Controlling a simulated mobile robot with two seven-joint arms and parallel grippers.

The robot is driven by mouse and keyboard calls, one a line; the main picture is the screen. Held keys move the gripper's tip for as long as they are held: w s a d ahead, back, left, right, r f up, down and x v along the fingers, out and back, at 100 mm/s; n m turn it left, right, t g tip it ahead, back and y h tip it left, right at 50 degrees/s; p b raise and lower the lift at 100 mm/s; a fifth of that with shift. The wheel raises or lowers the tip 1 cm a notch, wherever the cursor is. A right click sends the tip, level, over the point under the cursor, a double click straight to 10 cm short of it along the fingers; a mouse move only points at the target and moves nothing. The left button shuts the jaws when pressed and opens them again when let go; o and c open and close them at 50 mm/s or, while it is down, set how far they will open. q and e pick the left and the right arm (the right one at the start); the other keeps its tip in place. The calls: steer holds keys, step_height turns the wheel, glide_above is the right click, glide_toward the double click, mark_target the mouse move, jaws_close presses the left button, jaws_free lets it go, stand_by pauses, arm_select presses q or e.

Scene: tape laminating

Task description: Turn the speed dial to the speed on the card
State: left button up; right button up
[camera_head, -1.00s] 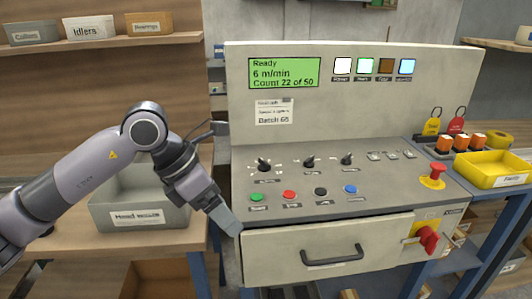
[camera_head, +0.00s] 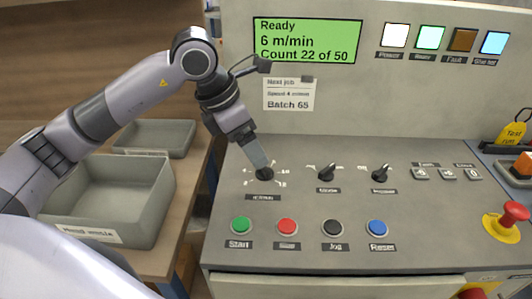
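The speed dial (camera_head: 264,174) is a black knob at the left of the row of knobs on the sloping grey panel, with scale marks around it. My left gripper (camera_head: 259,160) points down at it from above, its fingertips at or just behind the knob; I cannot tell whether they touch it or how far apart they are. The card (camera_head: 289,95) on the upright panel reads "Next job", a small line that looks like "Speed 4 m/min", and "Batch 65". The green display (camera_head: 306,41) reads "Ready, 6 m/min, Count 22 of 50". My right gripper is not in view.
Two more black knobs (camera_head: 327,173) (camera_head: 380,174) stand to the right. Green (camera_head: 241,225), red (camera_head: 286,227), black (camera_head: 333,228) and blue (camera_head: 377,228) buttons line the front. A red emergency knob (camera_head: 514,213) is at the right. A grey bin (camera_head: 150,205) stands left.

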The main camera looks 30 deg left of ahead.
mark_target(260, 174)
arm_select(q)
steer(key=x, duration=0.6)
steer(key=shift+s, duration=0.15)
steer(key=c, duration=1)
